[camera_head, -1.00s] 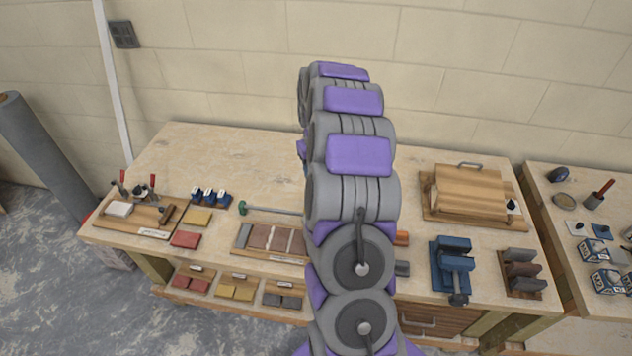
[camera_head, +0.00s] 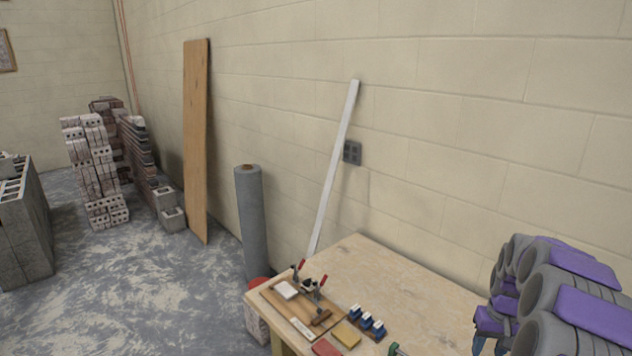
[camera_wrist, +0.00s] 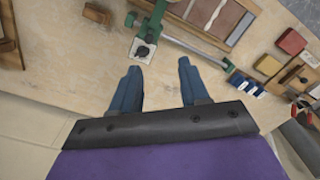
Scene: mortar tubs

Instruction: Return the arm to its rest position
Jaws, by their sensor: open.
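My arm, grey with purple pads, shows at the lower right of the head view. In the wrist view my gripper (camera_wrist: 158,85) is open, its two blue fingers apart with nothing between them. It hangs over the workbench (camera_wrist: 75,55). A green clamp with a metal bar (camera_wrist: 180,42) lies on the bench just beyond the fingers, and I see no contact. In the head view the gripper's tips are too small and cut off to make out.
In the head view the bench (camera_head: 375,262) carries a wooden board with red-handled clamps (camera_head: 290,305), blue blocks (camera_head: 366,320) and coloured pads. A grey roll (camera_head: 250,220), a white strip (camera_head: 335,165) and a plank (camera_head: 196,140) lean nearby. Brick stacks (camera_head: 92,165) stand left; floor between is open.

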